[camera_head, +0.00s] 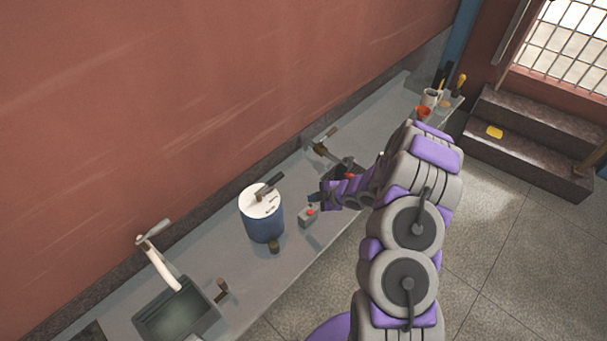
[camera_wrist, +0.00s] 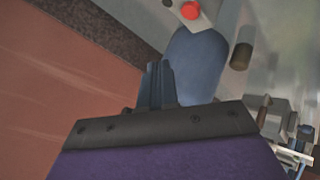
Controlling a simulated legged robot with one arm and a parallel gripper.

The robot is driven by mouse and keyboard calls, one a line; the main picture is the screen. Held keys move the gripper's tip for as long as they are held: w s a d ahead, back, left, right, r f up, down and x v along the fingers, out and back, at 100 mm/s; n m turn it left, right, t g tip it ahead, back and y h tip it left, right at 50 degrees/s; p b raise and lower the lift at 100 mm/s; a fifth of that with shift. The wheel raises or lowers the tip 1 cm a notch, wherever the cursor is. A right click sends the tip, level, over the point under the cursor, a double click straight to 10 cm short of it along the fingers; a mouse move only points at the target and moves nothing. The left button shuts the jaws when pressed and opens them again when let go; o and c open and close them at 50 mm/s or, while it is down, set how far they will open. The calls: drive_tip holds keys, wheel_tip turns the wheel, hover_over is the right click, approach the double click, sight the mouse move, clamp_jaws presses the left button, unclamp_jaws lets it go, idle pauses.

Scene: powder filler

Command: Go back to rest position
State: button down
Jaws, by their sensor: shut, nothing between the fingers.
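My gripper (camera_head: 316,201) is at the end of my purple and grey arm, over the counter, just above and beside a small grey box with a red button (camera_head: 308,217). In the wrist view my gripper's dark fingers (camera_wrist: 157,82) are together, with nothing between them. The red button (camera_wrist: 190,10) shows at the top of that view. A blue drum with a white lid (camera_head: 262,222) stands left of the gripper; its blue side (camera_wrist: 195,62) appears behind the fingers in the wrist view.
The long grey counter (camera_head: 235,284) runs along the red wall. A sink (camera_head: 175,318) with a faucet is at the lower left. A small dark cylinder (camera_head: 274,246) stands before the drum. Cups (camera_head: 430,98) are at the far end. Stone steps (camera_head: 527,140) are at right; the floor is open.

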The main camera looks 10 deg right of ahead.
drive_tip(key=w+d+r+m+h, duration=0.2)
drive_tip(key=d+r+m+h, duration=0.2)
drive_tip(key=r, duration=0.6)
drive_tip(key=s+d+r+m+g+h, duration=0.25)
drive_tip(key=s+r+m+h, duration=0.2)
drive_tip(key=s+r, duration=0.55)
drive_tip(key=s+a+r+m+g, duration=0.1)
drive_tip(key=s+r, duration=0.4)
drive_tip(key=s, duration=0.6)
drive_tip(key=s+a+r+m+g+y, duration=0.1)
drive_tip(key=s+a+r+m, duration=0.3)
drive_tip(key=s, duration=0.7)
drive_tip(key=s+a+r+m+g, duration=0.2)
drive_tip(key=s+r+m, duration=0.3)
drive_tip(key=s, duration=0.6)
drive_tip(key=shift+s+a+r+g+y, duration=0.15)
drive_tip(key=shift+a+r+g+y, duration=0.2)
drive_tip(key=shift+g, duration=0.4)
